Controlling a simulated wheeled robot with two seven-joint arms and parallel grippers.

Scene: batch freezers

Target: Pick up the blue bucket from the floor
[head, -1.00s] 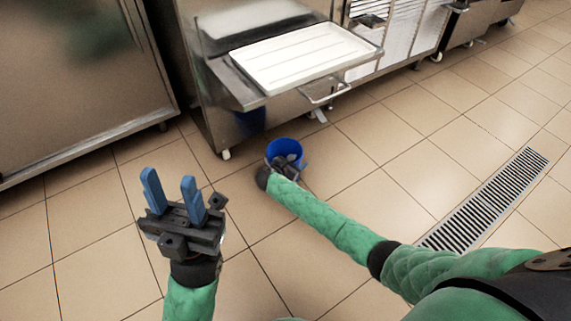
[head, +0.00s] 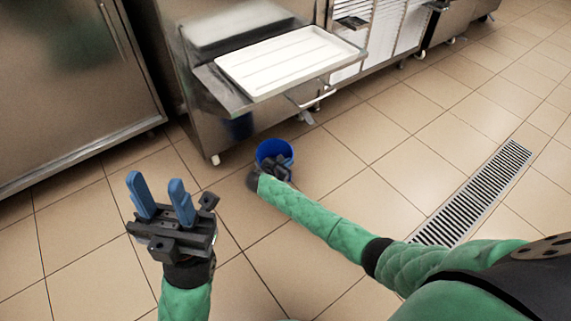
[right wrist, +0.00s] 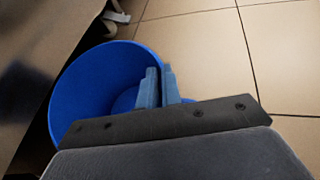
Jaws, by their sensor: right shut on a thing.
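The blue bucket (head: 275,150) stands below the front of the steel machine in the head view, its open top facing up. My right gripper (head: 277,168) is at its near side. In the right wrist view the bucket (right wrist: 85,88) fills the left half, and the blue fingers of my right gripper (right wrist: 157,88) are close together at its rim, shut on its wall. Whether the bucket touches the floor I cannot tell. My left gripper (head: 160,200) is raised at the left of the head view, its two blue fingers apart, with nothing between them.
A steel machine (head: 200,95) holds a white tray (head: 290,60) on a shelf above and behind the bucket. A steel cabinet (head: 70,90) stands at the left. A floor drain grate (head: 475,195) lies at the right. Open tiled floor lies around the right arm.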

